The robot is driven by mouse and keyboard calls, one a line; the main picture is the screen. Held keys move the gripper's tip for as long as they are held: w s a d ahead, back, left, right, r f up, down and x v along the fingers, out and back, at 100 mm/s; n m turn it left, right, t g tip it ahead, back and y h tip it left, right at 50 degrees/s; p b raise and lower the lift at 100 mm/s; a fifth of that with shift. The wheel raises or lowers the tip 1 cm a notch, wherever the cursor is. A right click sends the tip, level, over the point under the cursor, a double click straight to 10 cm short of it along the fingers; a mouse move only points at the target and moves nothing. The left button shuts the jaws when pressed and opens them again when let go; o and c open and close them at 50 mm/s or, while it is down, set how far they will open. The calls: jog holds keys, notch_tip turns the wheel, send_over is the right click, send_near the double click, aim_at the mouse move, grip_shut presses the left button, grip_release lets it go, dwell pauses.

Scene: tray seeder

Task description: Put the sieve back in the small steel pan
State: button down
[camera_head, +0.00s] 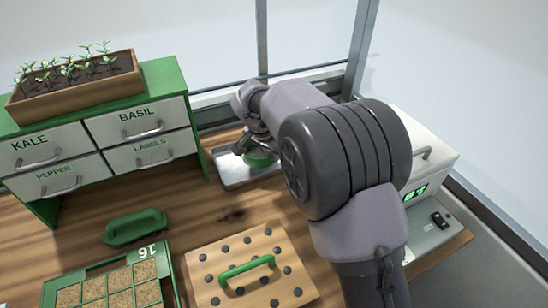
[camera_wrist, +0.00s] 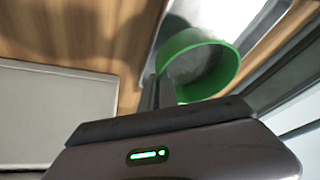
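The sieve has a green round rim and shows in the wrist view (camera_wrist: 228,72) just beyond my fingers. In the head view the sieve (camera_head: 260,160) is partly hidden under my wrist, over the right part of the small steel pan (camera_head: 232,176). The pan, a shallow shiny tray, also shows in the wrist view (camera_wrist: 225,14) behind the sieve. My gripper (camera_wrist: 158,92) has its fingers close together at the sieve's near edge and appears shut on it. The exact grip is hidden. I cannot tell whether the sieve touches the pan floor.
A drawer cabinet (camera_head: 97,160) with a seedling box (camera_head: 78,100) stands left of the pan. A white device (camera_head: 428,160) is on the right.

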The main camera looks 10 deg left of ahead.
jog(key=shift+w+a+f, duration=0.15)
jog(key=shift+w, duration=1)
jog(key=b+x, duration=0.1)
jog(key=x, duration=0.1)
jog(key=b+x, duration=0.1)
jog(key=x, duration=0.1)
jog(key=shift+s+a+f+b, duration=0.1)
jog(key=shift+s+a+b, duration=0.05)
jog(key=shift+s+b, duration=0.25)
jog(key=shift+r, duration=0.25)
jog(key=c, duration=1.6)
grip_release()
jog(key=shift+f, duration=0.1)
